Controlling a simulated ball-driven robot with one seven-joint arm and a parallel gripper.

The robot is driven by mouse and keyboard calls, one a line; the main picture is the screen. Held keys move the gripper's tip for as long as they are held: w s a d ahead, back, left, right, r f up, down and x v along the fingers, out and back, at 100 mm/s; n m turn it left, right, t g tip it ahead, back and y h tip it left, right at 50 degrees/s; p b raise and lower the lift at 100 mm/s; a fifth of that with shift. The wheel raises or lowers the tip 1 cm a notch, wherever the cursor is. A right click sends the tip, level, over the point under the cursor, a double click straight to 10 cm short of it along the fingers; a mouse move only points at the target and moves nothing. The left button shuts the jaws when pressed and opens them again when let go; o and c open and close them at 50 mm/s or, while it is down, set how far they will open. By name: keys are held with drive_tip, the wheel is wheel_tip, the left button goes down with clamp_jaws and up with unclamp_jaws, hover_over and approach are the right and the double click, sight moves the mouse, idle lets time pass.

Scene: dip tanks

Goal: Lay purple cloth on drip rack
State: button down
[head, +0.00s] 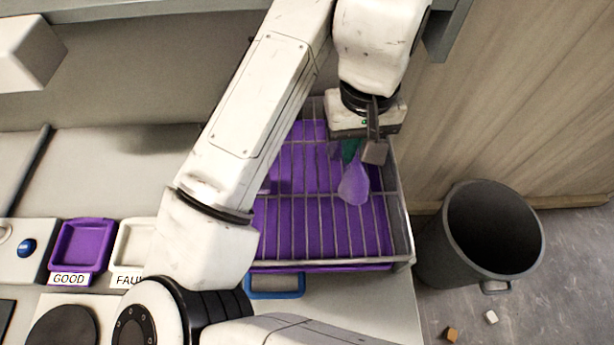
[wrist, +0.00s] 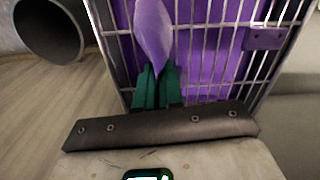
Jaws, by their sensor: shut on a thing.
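The purple cloth (head: 354,183) hangs from my gripper (head: 362,152) over the right part of the drip rack. My gripper is shut on the cloth's top end, and the cloth narrows toward the fingers. The cloth also shows in the wrist view (wrist: 153,35), just beyond the green fingertips (wrist: 156,76). The drip rack (head: 402,215) is a metal wire grid over a purple tray. Whether the cloth's lower end touches the wires I cannot tell. My arm hides the rack's left part.
A dark grey bin (head: 480,235) stands on the floor right of the rack. A purple GOOD tray (head: 82,245) and a white FAULT tray (head: 133,243) sit at left. Two small blocks lie on the floor.

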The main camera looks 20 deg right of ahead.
drive_tip(key=shift+a+f, duration=0.1)
drive_tip(key=shift+f, duration=0.85)
drive_tip(key=c, duration=0.5)
unclamp_jaws()
drive_tip(key=shift+c, duration=0.2)
wheel_tip(320, 180, up, 11)
drive_tip(key=shift+f, duration=0.1)
